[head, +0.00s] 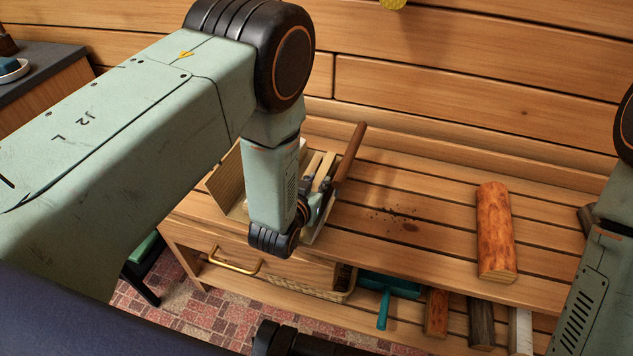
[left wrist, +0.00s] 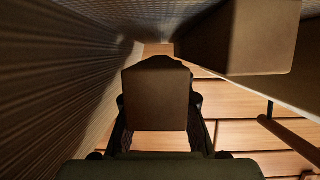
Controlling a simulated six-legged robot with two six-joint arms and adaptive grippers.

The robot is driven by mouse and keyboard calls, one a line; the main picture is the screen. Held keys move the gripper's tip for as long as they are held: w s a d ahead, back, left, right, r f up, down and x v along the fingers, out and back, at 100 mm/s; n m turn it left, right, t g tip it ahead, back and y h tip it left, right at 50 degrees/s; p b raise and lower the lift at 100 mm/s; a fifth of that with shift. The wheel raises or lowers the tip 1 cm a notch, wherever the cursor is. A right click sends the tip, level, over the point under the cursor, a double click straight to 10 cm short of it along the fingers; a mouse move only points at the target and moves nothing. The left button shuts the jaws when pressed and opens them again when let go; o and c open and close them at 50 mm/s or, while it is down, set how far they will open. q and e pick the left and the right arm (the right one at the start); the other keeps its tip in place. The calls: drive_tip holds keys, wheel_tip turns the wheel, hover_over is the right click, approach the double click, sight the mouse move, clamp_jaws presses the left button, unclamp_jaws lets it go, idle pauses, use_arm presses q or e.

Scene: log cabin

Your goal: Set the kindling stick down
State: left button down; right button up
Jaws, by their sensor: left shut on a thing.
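My left gripper (head: 318,194) reaches down at a small box (head: 226,182) with a ribbed side wall on the wooden bench. In the left wrist view it is shut on a kindling stick (left wrist: 157,97), whose squared end faces the camera between the fingers. The ribbed wall (left wrist: 50,80) rises on the left, and another squared stick (left wrist: 240,45) is close at upper right. In the head view pale sticks (head: 312,164) show behind the gripper. I cannot tell whether the held stick touches the box floor. My right gripper is out of view.
A brown rod (head: 350,153) leans up beside the box. A reddish log (head: 495,232) lies on the bench (head: 430,262) at right, with dark crumbs (head: 395,214) between. Below are a teal dustpan (head: 390,286) and several logs. The bench middle is mostly clear.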

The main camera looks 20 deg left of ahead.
use_arm(q)
drive_tip(key=c, duration=1.2)
unclamp_jaws()
drive_tip(key=shift+r+p, duration=0.3)
drive_tip(key=shift+r, duration=0.1)
drive_tip(key=p+v, duration=0.4)
drive_tip(key=v, duration=0.8)
drive_tip(key=shift+s+a+f, duration=0.1)
drive_tip(key=shift+s+a, duration=0.1)
drive_tip(key=shift+s, duration=0.05)
drive_tip(key=s+a+f+n+g+y, duration=0.1)
drive_tip(key=s+a+f+g, duration=0.15)
drive_tip(key=s, duration=0.25)
drive_tip(key=s+a+f+g+y, duration=0.1)
drive_tip(key=s+a+f+g, duration=0.1)
drive_tip(key=s+f+g, duration=0.15)
drive_tip(key=s+g, duration=0.2)
drive_tip(key=s, duration=0.4)
drive_tip(key=s+a+f+g, duration=0.1)
drive_tip(key=s+g, duration=0.2)
drive_tip(key=s, duration=0.3)
drive_tip(key=s+a+f+g+h, duration=0.1)
drive_tip(key=s+g, duration=0.1)
drive_tip(key=s, duration=0.4)
